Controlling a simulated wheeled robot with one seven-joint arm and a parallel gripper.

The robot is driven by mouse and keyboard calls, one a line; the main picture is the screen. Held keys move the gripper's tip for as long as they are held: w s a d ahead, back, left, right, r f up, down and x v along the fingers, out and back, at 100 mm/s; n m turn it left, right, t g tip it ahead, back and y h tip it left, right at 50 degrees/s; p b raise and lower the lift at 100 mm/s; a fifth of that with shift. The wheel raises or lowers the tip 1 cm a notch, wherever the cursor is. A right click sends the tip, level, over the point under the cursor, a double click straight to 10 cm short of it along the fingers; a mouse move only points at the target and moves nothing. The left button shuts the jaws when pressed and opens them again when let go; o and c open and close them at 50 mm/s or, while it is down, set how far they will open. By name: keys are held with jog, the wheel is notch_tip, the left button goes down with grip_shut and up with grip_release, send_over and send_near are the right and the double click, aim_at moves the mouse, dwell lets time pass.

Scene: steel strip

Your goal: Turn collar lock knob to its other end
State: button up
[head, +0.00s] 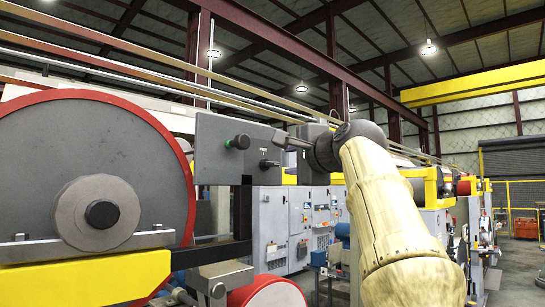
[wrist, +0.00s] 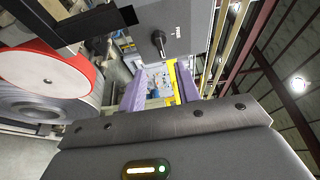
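A grey panel (head: 215,160) carries a black lever-type knob (head: 268,163) below a small label too small to read. I take this knob as the collar lock knob. In the wrist view the knob (wrist: 159,42) sits upper centre on the grey panel (wrist: 185,15), its lever running roughly up and down in the picture. My gripper (head: 280,138) is close to the panel's right part, above and right of the knob in the head view. In the wrist view its two purple fingers are spread apart, and the gripper (wrist: 160,82) is empty, not touching the knob.
A large red-rimmed grey disc (head: 70,150) stands at left above a yellow beam (head: 85,280). Grey cabinets (head: 270,225) stand behind. Open floor shows at far right.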

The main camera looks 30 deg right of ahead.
aim_at(272, 164)
jog(key=w+p, duration=0.1)
jog(key=w, duration=0.2)
jog(key=w+p, duration=0.2)
jog(key=w, duration=0.2)
jog(key=w+p, duration=0.2)
jog(key=w, duration=0.1)
jog(key=shift+w+d+r, duration=0.1)
jog(key=shift+w+d, duration=0.1)
jog(key=shift+d, duration=0.05)
jog(key=shift+w+p, duration=0.4)
jog(key=shift+w, duration=0.05)
jog(key=shift+w+a+f, duration=0.1)
jog(key=shift+f, duration=0.1)
jog(key=shift+c, duration=1.3)
grip_shut()
